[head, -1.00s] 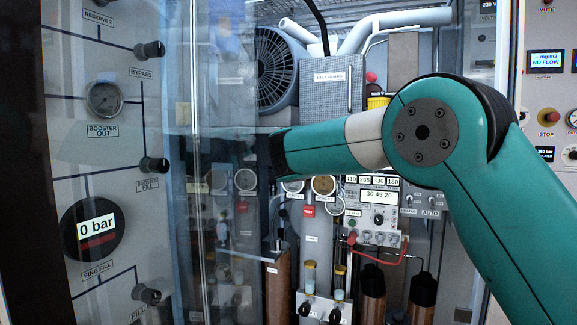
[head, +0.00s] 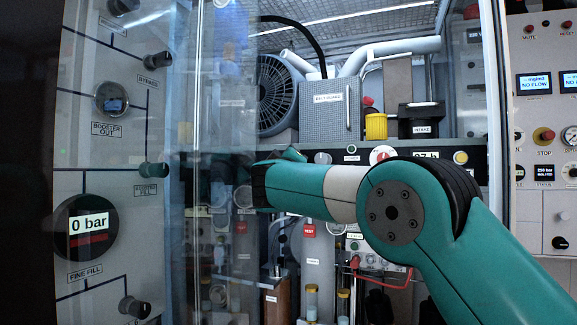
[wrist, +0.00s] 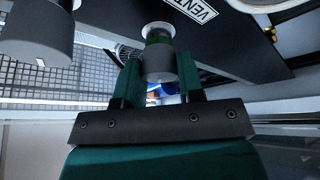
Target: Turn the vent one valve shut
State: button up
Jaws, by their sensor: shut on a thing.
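In the wrist view a grey round valve knob (wrist: 159,62) sits between the two green fingers of my gripper (wrist: 158,76), which is shut on it. The knob stands out from a dark panel beside a label (wrist: 196,8) that reads "VENT"; the rest of the label is cut off, so its number cannot be read. In the head view my teal arm reaches left across the open cabinet. My gripper's fingers and the held knob are hidden there.
A second grey knob (wrist: 36,32) is close at left in the wrist view. In the head view a clear door (head: 205,120) stands left of my arm. The left panel has a "0 bar" gauge (head: 88,228) and several knobs. A yellow-capped part (head: 376,126) sits on the shelf.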

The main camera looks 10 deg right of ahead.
jog(key=shift+f, duration=0.2)
jog(key=o, duration=0.9)
jog(key=shift+r, duration=0.1)
jog(key=shift+b+v, duration=3)
jog(key=shift+v, duration=5.7)
jog(key=shift+a, duration=0.1)
